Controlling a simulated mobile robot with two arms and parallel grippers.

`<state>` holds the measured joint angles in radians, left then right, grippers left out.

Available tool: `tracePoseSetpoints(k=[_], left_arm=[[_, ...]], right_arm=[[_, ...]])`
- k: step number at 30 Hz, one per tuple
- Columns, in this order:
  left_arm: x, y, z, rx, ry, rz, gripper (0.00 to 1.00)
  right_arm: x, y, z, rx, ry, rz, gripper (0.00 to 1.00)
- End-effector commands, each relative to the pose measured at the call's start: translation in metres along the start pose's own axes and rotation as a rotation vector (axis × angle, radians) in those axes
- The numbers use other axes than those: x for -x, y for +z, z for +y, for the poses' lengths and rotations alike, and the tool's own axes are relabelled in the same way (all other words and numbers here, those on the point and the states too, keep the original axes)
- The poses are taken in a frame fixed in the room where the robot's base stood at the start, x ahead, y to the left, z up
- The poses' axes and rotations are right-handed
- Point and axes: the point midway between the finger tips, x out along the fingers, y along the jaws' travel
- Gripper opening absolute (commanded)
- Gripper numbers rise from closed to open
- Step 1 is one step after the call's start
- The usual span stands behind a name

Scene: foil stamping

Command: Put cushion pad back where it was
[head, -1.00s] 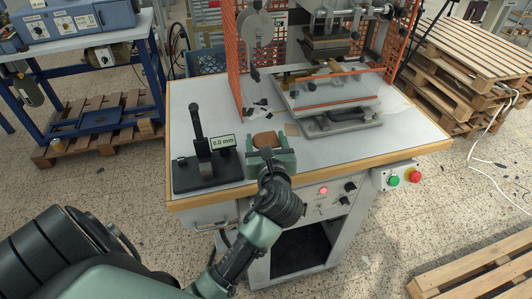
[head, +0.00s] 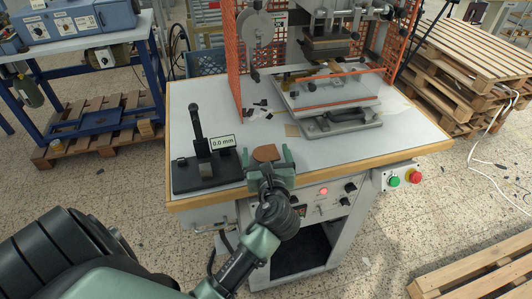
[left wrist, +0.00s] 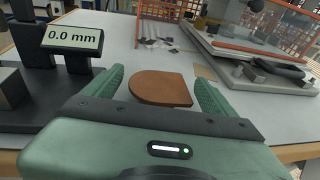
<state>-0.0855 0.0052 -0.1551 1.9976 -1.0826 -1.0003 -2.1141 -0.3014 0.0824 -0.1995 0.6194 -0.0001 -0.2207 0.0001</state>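The cushion pad (head: 265,153) is a flat brown piece with one rounded end. My left gripper (head: 268,158) has it between its two green fingers, near the front edge of the table. My right gripper is out of view.
A black gauge stand (head: 205,172) with a display (head: 222,142) reading 0.0 mm stands close left of the gripper. The stamping press (head: 327,95) with orange guards is behind right. A small tan square (head: 292,130) and dark scraps lie between.

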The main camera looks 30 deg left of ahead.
Motion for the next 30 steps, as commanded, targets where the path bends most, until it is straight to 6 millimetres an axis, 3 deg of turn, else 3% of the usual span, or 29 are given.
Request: tracePoseSetpoints(k=[8, 21, 30], left_arm=[[0.008, 0.001, 0.0, 0.001, -0.001, 0.001, 0.87], [0.096, 0.001, 0.0, 0.003, -0.001, 0.002, 0.87], [0.12, 0.003, 0.0, 0.001, 0.001, 0.0, 0.87]], right_arm=[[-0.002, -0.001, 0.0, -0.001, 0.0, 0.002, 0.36], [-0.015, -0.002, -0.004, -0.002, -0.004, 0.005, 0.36], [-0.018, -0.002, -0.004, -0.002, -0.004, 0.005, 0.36]])
